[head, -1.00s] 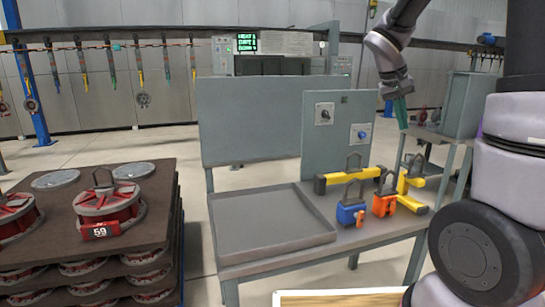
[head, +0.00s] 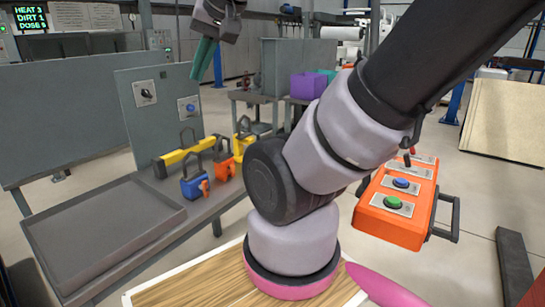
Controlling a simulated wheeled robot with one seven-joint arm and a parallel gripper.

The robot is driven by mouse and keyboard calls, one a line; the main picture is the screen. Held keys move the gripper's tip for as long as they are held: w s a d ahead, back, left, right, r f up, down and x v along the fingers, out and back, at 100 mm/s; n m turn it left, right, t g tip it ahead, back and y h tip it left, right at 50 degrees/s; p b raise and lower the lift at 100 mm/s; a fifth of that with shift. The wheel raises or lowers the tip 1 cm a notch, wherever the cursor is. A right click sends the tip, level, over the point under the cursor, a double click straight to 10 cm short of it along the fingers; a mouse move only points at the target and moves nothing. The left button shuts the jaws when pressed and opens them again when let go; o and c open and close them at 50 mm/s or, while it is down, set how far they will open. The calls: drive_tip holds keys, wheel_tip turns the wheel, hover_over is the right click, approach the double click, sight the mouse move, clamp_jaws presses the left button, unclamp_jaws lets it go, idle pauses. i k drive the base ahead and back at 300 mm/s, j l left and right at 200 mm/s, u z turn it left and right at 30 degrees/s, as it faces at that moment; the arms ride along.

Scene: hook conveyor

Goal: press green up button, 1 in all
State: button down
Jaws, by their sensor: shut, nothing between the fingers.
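The green button (head: 393,202) sits on a pale plate at the near end of an orange control box (head: 384,231), right of my arm in the head view. A blue button (head: 401,183) lies just beyond it on the same box. Farther controls on the box are partly hidden by my arm, and any arrow marking is too small to read. My gripper (head: 206,62) hangs at the top, over the workbench side, with its green fingers pointing down. It is shut and empty, far to the left of the orange box.
A grey workbench (head: 190,222) with a shallow tray (head: 90,240) stands at left. Blue, orange and yellow lifting tools rest on it. A grey panel (head: 155,115) rises behind them. A purple bin (head: 308,85) stands farther back. My arm crosses the middle of the view.

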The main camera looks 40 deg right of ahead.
sight(391, 200)
drive_tip(key=k+j+z, duration=0.25)
drive_tip(key=k, duration=0.2)
drive_tip(key=l+z, duration=0.1)
drive_tip(key=z, duration=1.55)
